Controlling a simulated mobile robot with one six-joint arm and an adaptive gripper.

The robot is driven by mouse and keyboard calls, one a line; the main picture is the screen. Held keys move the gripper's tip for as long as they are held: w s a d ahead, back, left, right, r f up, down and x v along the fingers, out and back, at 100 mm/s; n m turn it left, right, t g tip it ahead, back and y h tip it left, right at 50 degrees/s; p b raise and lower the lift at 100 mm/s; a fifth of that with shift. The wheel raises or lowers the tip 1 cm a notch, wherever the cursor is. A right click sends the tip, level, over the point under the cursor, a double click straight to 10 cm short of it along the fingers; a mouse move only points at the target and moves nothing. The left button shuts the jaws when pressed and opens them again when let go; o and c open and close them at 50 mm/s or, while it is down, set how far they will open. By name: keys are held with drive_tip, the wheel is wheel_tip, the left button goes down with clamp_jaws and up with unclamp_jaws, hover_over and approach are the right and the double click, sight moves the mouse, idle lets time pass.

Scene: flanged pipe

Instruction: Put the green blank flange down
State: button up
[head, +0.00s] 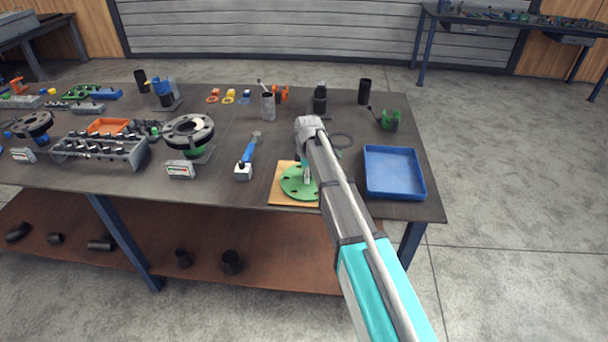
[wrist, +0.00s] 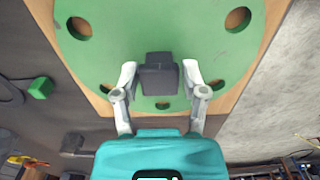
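The green blank flange (head: 296,186) is a flat disc with bolt holes. It lies flat over a square wooden board (head: 281,197) at the table's front edge; I cannot tell whether it bears fully on the board. In the wrist view the flange (wrist: 110,60) fills the upper middle, with a dark grey block (wrist: 160,75) standing at its centre. My gripper (wrist: 160,76) is directly above the flange, its two fingers close against the two sides of the block. In the head view my arm hides the right part of the flange and board.
A blue tray (head: 394,173) stands to the right of the board. A blue-handled tool (head: 247,157) lies to the left. The table's front edge is close to the board.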

drive_tip(key=shift+o, duration=0.7)
drive_tip(key=shift+r, duration=0.1)
wheel_tip(320, 180, up, 12)
drive_tip(key=p, duration=1.2)
idle(0.6)
drive_tip(key=s+d+m, duration=1.7)
drive_tip(key=s+d, duration=0.4)
drive_tip(key=s, duration=0.5)
drive_tip(key=shift+d+m, duration=0.3)
drive_tip(key=shift+d, duration=0.1)
